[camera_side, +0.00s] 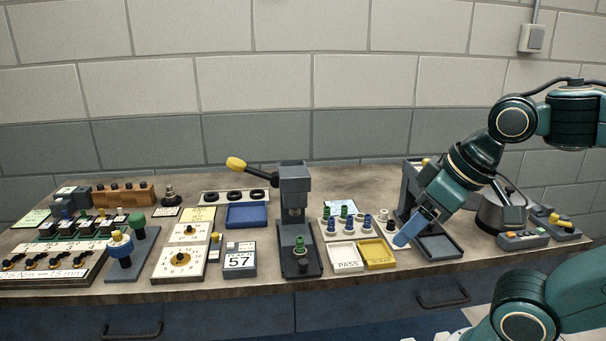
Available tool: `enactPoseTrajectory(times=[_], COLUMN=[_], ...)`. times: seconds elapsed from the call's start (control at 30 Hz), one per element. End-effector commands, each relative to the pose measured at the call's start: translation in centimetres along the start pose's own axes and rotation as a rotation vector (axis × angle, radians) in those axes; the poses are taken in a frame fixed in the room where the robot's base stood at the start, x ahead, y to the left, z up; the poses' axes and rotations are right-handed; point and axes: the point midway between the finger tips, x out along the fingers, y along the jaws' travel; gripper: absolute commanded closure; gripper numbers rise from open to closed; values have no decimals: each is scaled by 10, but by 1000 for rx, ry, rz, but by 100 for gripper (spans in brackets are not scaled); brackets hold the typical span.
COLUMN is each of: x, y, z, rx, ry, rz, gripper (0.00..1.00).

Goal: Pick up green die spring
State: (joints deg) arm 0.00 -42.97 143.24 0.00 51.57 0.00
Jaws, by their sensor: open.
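A white tray (378,235) near the middle right of the bench holds several small upright pieces. Two look like green die springs, one at the back (344,212) and one at the front left (330,226). Another small green coil-like piece (300,246) sits on the base of the grey lever press. My gripper (402,240) points down and left with blue fingers, just right of the tray's right end and above the bench. It is open and holds nothing that I can see. The gap between its fingers cannot be made out from this side.
Blue pieces (367,222) stand close to the green ones. A white PASS tray (346,257) and a yellow tray (378,254) lie in front. The grey press (296,190) rises left of the springs, its yellow-knobbed lever (236,163) reaching left. A dark tray (438,247) lies right.

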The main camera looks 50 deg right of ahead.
Motion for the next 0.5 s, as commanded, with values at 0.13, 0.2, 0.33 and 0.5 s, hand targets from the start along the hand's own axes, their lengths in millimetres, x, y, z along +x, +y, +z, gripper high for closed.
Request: enactPoseTrajectory(times=[0.13, 0.2, 0.33, 0.5], x=[0, 0, 0, 0], y=[0, 0, 0, 0], z=[0, 0, 0, -4], rx=[0, 0, 0, 29], ry=[0, 0, 0, -5], rz=[0, 0, 0, -2], gripper=[56, 56, 56, 56])
